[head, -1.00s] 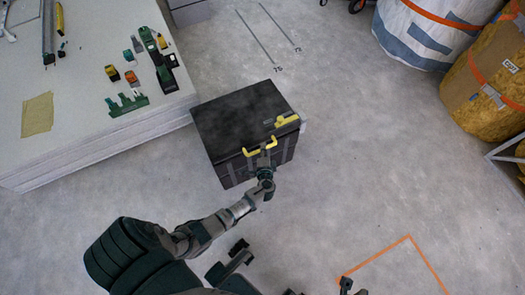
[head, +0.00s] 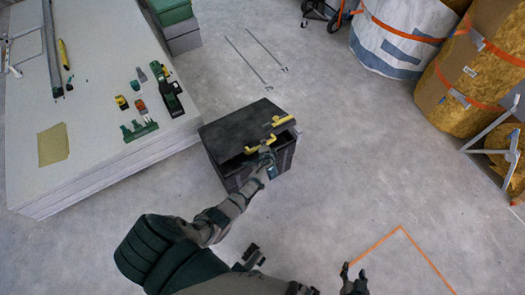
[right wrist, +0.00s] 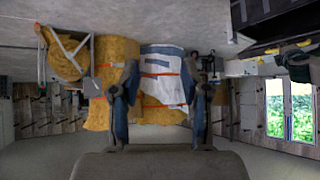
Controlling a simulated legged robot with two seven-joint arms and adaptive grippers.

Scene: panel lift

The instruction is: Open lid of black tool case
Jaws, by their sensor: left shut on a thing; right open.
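The black tool case (head: 240,130) stands on the floor in the middle of the head view. Its lid is raised a little at the front, with a dark gap under the front edge. My left gripper (head: 266,152) is shut on the yellow handle (head: 258,144) at the lid's front edge. A second yellow piece (head: 282,121) sits at the lid's right corner. My right gripper (head: 354,276) is open and empty, low in the head view and apart from the case. Its two fingers (right wrist: 160,95) show spread in the right wrist view, where the case (right wrist: 285,25) is at upper right.
A stack of white panels (head: 95,120) with small tools on top stands left of the case. Wrapped insulation rolls (head: 475,70) and a white bag (head: 405,35) are at upper right. An orange line (head: 400,230) marks the floor. The floor right of the case is clear.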

